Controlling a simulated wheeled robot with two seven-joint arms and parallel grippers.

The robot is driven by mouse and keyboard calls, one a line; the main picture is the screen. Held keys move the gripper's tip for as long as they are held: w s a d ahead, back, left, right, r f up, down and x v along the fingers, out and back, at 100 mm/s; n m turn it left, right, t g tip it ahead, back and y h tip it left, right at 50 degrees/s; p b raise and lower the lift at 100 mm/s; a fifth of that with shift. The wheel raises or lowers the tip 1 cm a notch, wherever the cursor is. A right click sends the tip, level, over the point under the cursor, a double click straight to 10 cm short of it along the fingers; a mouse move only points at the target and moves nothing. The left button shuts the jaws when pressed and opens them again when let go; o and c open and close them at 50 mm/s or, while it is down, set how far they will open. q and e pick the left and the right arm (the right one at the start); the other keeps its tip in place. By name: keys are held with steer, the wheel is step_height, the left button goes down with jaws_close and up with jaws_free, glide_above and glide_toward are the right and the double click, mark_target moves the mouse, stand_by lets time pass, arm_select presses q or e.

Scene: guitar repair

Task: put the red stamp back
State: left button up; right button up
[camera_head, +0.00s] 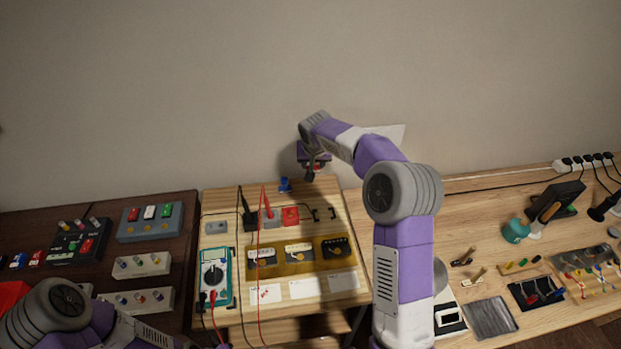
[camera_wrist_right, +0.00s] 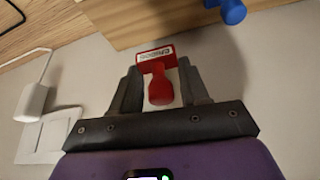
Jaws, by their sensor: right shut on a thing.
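My right gripper (camera_head: 312,172) is above the back edge of the middle wooden bench, close to the wall. In the right wrist view its two dark fingers (camera_wrist_right: 158,90) are shut on the red stamp (camera_wrist_right: 157,86). The stamp shows a red rounded handle and a red base with a white lettered label. In the head view only a small red bit of it shows by the gripper. A blue stamp (camera_head: 285,185) stands on the bench's back edge, left of and below the gripper; it also shows in the right wrist view (camera_wrist_right: 231,11). My left gripper is out of view.
The middle bench (camera_head: 345,225) holds a green multimeter (camera_head: 214,278), a red block (camera_head: 290,215) with clips nearby, and a yellow-brown panel (camera_head: 302,253). A red cable (camera_head: 260,290) and a black one run across it. A white wall plate (camera_wrist_right: 45,138) is near the gripper.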

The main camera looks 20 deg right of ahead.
mark_target(313, 186)
step_height(313, 186, down, 2)
steer(key=shift+s+f, duration=0.15)
steer(key=shift+f, duration=0.1)
steer(key=shift+f+b, duration=0.65)
steer(key=shift+f, duration=1.7)
steer(key=shift+f, duration=0.1)
steer(key=o, duration=0.8)
steer(key=shift+o, duration=0.2)
steer(key=p+v, duration=0.1)
steer(key=v, duration=1.1)
steer(key=shift+p, duration=0.4)
